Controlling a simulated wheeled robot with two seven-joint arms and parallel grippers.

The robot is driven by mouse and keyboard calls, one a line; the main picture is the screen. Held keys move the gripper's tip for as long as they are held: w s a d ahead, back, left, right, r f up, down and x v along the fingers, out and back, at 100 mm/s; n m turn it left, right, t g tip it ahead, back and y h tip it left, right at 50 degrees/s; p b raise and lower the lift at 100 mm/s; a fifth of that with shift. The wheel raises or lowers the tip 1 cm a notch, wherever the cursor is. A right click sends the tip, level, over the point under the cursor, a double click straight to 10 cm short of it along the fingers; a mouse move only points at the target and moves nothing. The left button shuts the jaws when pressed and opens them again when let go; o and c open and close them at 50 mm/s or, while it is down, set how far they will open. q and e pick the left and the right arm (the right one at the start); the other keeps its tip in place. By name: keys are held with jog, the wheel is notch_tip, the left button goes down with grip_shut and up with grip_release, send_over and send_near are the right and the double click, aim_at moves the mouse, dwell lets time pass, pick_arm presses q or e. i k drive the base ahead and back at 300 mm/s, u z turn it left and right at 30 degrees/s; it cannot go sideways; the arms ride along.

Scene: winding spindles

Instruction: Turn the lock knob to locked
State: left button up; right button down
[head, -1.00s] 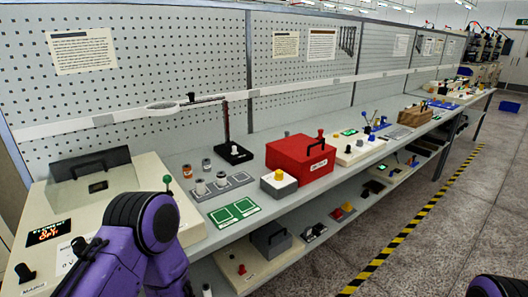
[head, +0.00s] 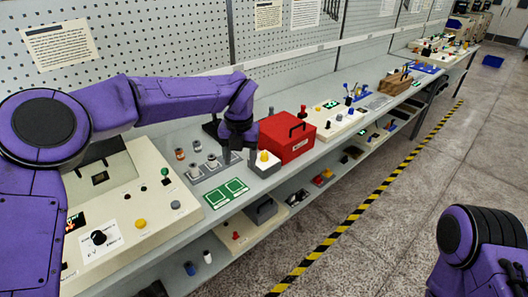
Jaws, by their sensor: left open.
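A cream control console (head: 150,238) stands at the left end of the bench. It carries a black pointer knob (head: 98,237) on a white printed plate, and a smaller dark knob (head: 65,266) sits at its lower left edge, partly cut off by my arm. I cannot read which of them is the lock knob, nor its setting. My left gripper (head: 238,157) is open and points down over the bench, beside the red box and well to the right of the console knobs. Its fingertips are small and dark, with nothing clearly between them. My right arm shows at the lower right, its gripper out of view.
A green-marked pad (head: 227,192) lies at the bench's front edge. A yellow button (head: 140,223) and a green-topped lever (head: 165,175) stand on the console.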

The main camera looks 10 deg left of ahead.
aim_at(264, 157)
jog(key=z, duration=0.05)
jog(key=i, duration=1)
jog(key=u, duration=0.05)
